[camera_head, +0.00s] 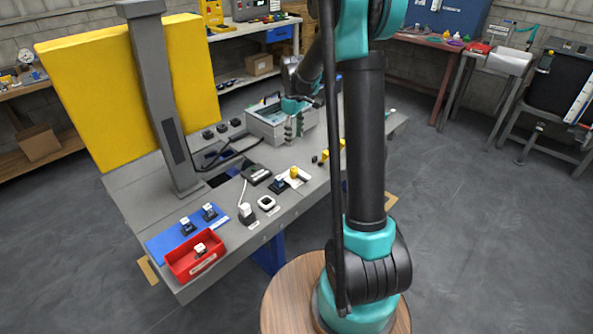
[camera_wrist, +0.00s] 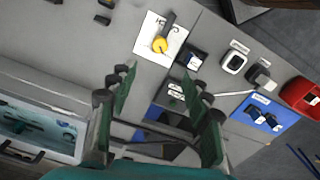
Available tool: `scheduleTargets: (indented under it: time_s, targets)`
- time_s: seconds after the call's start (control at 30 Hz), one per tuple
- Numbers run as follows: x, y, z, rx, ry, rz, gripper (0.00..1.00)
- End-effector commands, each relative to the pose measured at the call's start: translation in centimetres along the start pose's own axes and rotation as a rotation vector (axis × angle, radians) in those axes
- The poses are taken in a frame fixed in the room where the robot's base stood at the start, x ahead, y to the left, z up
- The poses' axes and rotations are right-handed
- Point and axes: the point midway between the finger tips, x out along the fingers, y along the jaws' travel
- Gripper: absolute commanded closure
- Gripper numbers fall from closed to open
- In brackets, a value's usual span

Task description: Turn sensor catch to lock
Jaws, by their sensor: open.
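A yellow round knob with a dark lever (camera_wrist: 160,44), which looks like the sensor catch, sits on a white marked plate (camera_wrist: 147,55). Its lever points up and right in the wrist view; the plate's lettering is too small to read surely. In the head view the yellow knob (camera_head: 294,172) is on its white plate near the front edge of the grey bench. My gripper (camera_wrist: 160,76) is open, with nothing between its fingers. In the head view my gripper (camera_head: 293,128) hangs beside the grey box, apart from and farther back than the knob.
A grey open box (camera_head: 268,124) stands close behind my gripper. A black labelled block (camera_head: 257,173), a dark blue switch (camera_head: 278,185) and a white-framed button (camera_head: 266,203) are near the plate. A red bin (camera_head: 183,271) and blue mat (camera_head: 165,246) lie at the bench's near left end.

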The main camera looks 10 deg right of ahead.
Motion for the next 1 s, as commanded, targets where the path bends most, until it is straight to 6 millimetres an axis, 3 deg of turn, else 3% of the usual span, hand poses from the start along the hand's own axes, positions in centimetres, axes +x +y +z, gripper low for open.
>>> scheduleTargets:
  time_s: [0.17,0.8,1.0]
  targets:
    - [1.9,0.0,0.0,-0.001,0.0,0.0,0.51]
    - [14.1,0.0,0.0,0.001,0.0,0.0,0.51]
    - [16.4,0.0,0.0,0.001,0.0,0.0,0.51]
